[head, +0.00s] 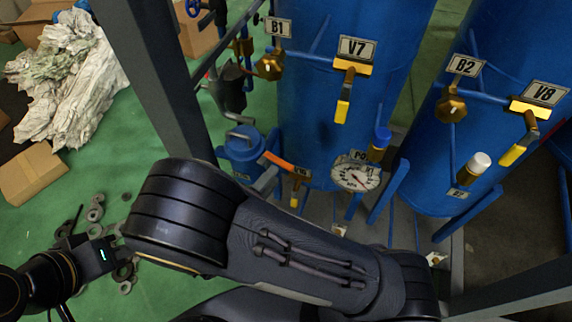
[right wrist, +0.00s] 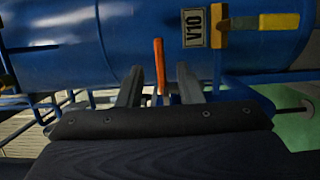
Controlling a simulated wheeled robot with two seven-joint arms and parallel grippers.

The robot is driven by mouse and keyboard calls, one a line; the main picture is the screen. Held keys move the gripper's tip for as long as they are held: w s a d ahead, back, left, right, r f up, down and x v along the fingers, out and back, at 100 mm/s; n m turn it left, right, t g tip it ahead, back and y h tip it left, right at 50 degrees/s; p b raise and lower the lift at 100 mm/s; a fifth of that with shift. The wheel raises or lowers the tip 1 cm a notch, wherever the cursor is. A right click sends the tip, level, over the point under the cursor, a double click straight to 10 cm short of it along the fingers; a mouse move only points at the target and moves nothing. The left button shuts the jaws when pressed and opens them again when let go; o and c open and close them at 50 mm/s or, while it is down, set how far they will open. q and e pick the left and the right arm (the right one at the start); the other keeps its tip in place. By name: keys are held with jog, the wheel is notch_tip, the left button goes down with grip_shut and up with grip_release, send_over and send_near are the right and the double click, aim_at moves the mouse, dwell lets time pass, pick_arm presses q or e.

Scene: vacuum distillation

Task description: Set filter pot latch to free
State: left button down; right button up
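The blue filter pot (head: 243,150) stands low on the left of the tall blue tanks in the head view. An orange latch handle (head: 279,161) sticks out at its right side. In the right wrist view the orange handle (right wrist: 159,66) stands upright between the two grey fingers of my right gripper (right wrist: 159,80). A gap shows on each side of the handle, so the gripper is open around it. In the head view my right gripper (head: 266,179) is partly hidden by my arm. My left wrist (head: 95,257) is at the lower left; its finger opening is unclear.
The V10 label (right wrist: 194,28) and a yellow valve handle (right wrist: 279,21) are close right of the latch in the wrist view. A pressure gauge (head: 356,172) and blue tank (head: 325,100) are nearby. Loose metal rings (head: 96,210) and a cardboard box (head: 33,172) lie on the green floor.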

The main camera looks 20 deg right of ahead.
aim_at(282, 167)
jog(key=x, duration=0.6)
jog(key=shift+p, duration=0.3)
jog(key=shift+s+a, duration=0.1)
grip_shut()
